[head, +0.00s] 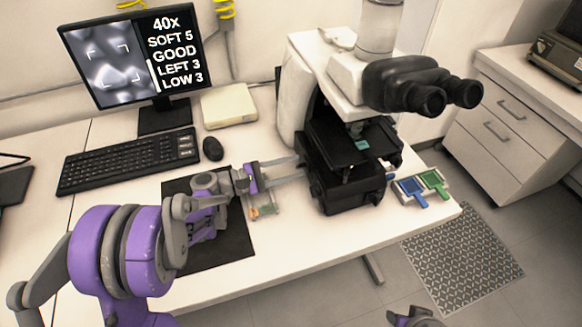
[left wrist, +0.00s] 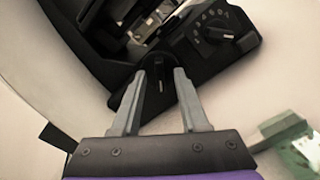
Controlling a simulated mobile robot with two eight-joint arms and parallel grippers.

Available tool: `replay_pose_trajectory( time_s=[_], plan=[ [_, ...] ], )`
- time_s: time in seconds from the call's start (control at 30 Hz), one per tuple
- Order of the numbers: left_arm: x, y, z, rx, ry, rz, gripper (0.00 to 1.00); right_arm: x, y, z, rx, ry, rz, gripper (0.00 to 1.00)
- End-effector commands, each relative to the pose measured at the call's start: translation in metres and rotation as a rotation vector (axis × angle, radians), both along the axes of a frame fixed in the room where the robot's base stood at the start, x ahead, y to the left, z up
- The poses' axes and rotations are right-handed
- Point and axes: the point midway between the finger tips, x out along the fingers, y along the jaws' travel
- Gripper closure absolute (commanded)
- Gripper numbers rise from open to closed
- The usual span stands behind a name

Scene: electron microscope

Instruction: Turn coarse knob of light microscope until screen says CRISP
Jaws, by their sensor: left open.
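The light microscope (head: 294,100) stands upright on the white table, with dark binocular eyepieces. The screen (head: 112,75) reads 40x, SOFT 5, GOOD, LEFT 3, LOW 3. My left gripper (head: 302,169) reaches from the left to the microscope's lower left side. In the left wrist view, its two fingers (left wrist: 162,74) are open on either side of a dark knob (left wrist: 158,92) with a pale mark. I cannot tell whether they touch it. In the head view the knob is hidden.
A second dial with markings (left wrist: 215,33) is close beside the knob. A keyboard (head: 125,160), a mouse (head: 212,149) and a dark mat (head: 228,245) lie left of the microscope. A tray with blue and green pieces (head: 449,188) is near the table's right edge.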

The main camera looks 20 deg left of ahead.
Motion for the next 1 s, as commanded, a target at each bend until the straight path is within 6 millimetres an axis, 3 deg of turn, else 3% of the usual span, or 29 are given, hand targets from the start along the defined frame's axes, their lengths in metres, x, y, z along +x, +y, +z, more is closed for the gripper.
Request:
replay_pose_trajectory(
  time_s=[0.17, 0.7, 1.0],
  plan=[
    [-0.003, 0.006, 0.0, 0.0, 0.0, 0.001, 0.56, 0.0, 0.0, 0.0, 0.0, 0.0, 0.0, 0.56],
    [-0.055, 0.083, 0.0, 0.0, 0.0, 0.001, 0.56, 0.0, 0.0, 0.005, 0.0, -0.002, 0.0, 0.56],
    [-0.061, 0.09, 0.0, 0.0, 0.0, 0.0, 0.56, 0.0, 0.0, 0.005, 0.0, -0.002, 0.0, 0.56]
  ],
)
